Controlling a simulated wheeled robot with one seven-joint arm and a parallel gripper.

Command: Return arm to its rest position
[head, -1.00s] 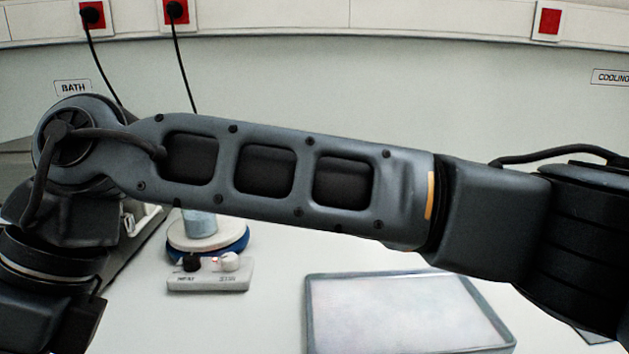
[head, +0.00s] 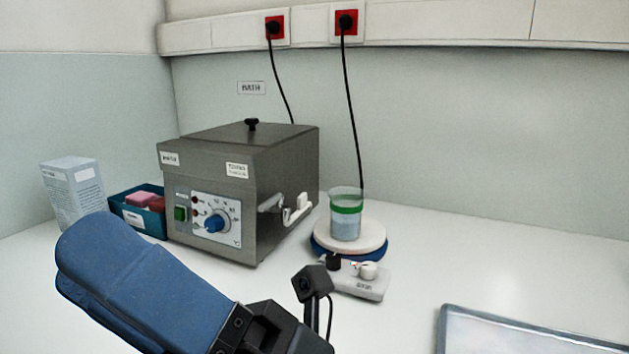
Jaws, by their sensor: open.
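My gripper (head: 78,255) is at the lower left of the head view, in front of the bench. Its broad blue end is close to the camera and points up and left. Its jaws are open, and I see nothing held in them. A black wrist part with a small camera (head: 308,284) adjoins it. The rest of my arm is out of the picture below.
A grey bath (head: 290,165) stands behind my gripper, with a teal bin (head: 125,214) and a pale box (head: 75,190) to its left. A green-banded beaker (head: 346,222) sits on a round plate (head: 375,240) beside a control box (head: 362,281). A tray (head: 450,325) is lower right.

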